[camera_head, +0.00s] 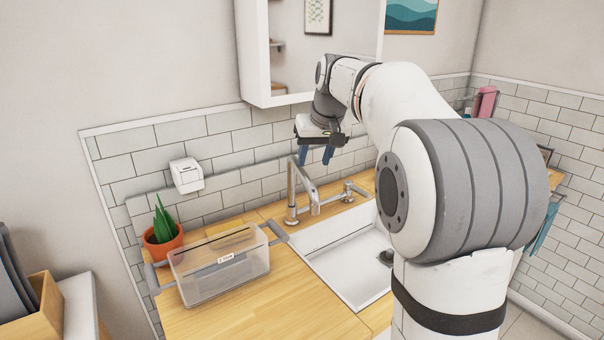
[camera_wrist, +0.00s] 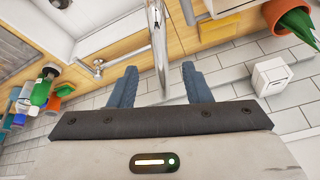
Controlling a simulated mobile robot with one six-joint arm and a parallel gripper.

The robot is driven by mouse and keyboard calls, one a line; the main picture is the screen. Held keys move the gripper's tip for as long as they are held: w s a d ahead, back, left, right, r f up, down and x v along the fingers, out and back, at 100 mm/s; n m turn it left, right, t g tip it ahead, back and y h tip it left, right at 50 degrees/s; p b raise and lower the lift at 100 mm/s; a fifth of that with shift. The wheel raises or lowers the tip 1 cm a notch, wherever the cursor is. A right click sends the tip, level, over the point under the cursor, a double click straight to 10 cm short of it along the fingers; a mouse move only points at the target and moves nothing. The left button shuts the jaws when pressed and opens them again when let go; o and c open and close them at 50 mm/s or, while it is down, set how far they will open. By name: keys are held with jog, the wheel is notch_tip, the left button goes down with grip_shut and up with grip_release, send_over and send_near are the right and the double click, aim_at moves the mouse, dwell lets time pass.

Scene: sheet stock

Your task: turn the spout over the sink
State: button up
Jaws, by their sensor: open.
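The chrome spout (camera_head: 304,183) rises from the wooden counter behind the white sink (camera_head: 336,262) and slopes down to the right. Whether its tip is over the basin I cannot tell. My gripper (camera_head: 317,162) is open, with blue fingers pointing down, above and close to the top of the spout near the tiled wall. In the wrist view, the spout (camera_wrist: 157,45) runs between the two open fingers of my gripper (camera_wrist: 159,70), with a gap on each side. Its end near the gripper body is partly hidden. My arm covers the sink's right side.
A chrome tap fitting (camera_head: 352,191) stands right of the spout. A white box (camera_head: 187,176) is on the wall, and a white cabinet (camera_head: 254,50) hangs above. The front counter is clear.

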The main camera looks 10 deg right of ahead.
aim_at(308, 179)
jog(key=x, duration=0.7)
jog(key=shift+w+f, duration=0.2)
jog(key=shift+f, duration=0.05)
jog(key=shift+c, duration=0.2)
